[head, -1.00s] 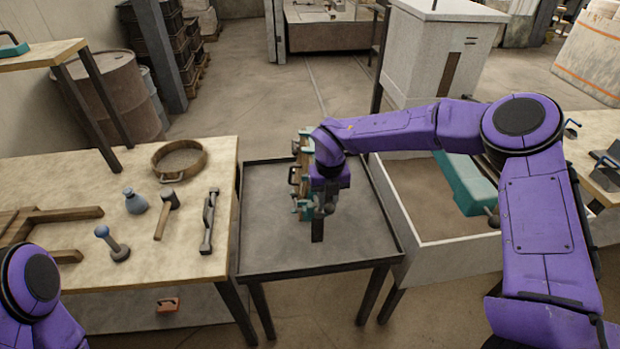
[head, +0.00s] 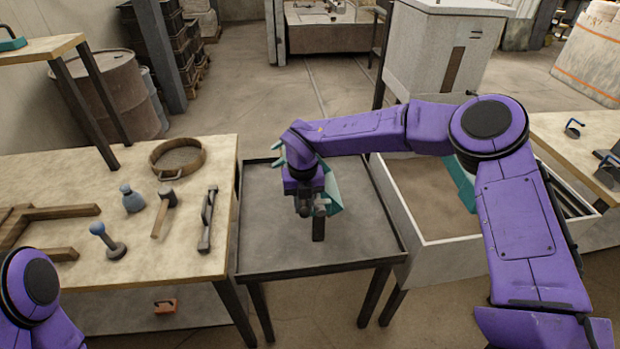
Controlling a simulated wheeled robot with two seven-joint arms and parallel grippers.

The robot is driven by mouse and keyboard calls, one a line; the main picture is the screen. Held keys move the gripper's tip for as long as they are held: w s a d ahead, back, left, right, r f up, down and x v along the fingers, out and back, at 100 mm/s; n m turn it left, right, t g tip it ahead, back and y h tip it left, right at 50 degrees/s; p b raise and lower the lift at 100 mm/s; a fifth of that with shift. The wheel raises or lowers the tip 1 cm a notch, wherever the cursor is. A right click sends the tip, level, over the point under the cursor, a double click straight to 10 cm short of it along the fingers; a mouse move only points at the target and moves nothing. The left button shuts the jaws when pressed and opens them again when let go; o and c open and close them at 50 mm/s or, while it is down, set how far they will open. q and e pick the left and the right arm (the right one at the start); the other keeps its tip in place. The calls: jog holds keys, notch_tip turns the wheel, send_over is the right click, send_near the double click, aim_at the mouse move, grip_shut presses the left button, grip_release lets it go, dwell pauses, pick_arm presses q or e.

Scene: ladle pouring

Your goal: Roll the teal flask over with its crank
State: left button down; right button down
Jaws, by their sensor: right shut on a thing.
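The teal flask (head: 335,190) is over the dark tray-topped table in the head view. It is tilted, with a teal face showing to the right of my right wrist and a small teal part to the left. My right gripper (head: 318,208) is shut at the flask's near side. The crank is hidden by the gripper and wrist, so the exact grip point does not show. My left gripper is out of view; only part of my left arm shows at lower left.
The dark table (head: 268,240) is otherwise bare inside its raised rim. A wooden bench (head: 100,175) at left holds a round sieve (head: 163,171), mallet (head: 163,215) and other tools. A sand bin (head: 415,190) at right has another teal piece (head: 462,187), partly behind my arm.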

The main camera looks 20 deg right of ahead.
jog(key=shift+s+f, duration=0.1)
jog(key=shift+f, duration=0.35)
jog(key=w+a+f+b, duration=0.1)
jog(key=a+f+b, duration=0.2)
jog(key=f+b, duration=0.2)
jog(key=shift+a+f, duration=0.2)
jog(key=shift+f, duration=0.55)
jog(key=c, duration=0.7)
grip_release()
jog(key=shift+w, duration=0.2)
jog(key=shift+s+a+r+p, duration=0.15)
jog(key=shift+s+r+p, duration=0.45)
jog(key=shift+r, duration=0.6)
jog(key=shift+s+a+r+p, duration=0.15)
jog(key=shift+s+r+p, duration=0.3)
jog(key=shift+r+p, duration=0.55)
jog(key=shift+s+a+r+p, duration=0.15)
jog(key=shift+s+r+p, duration=0.35)
jog(key=shift+r, duration=0.85)
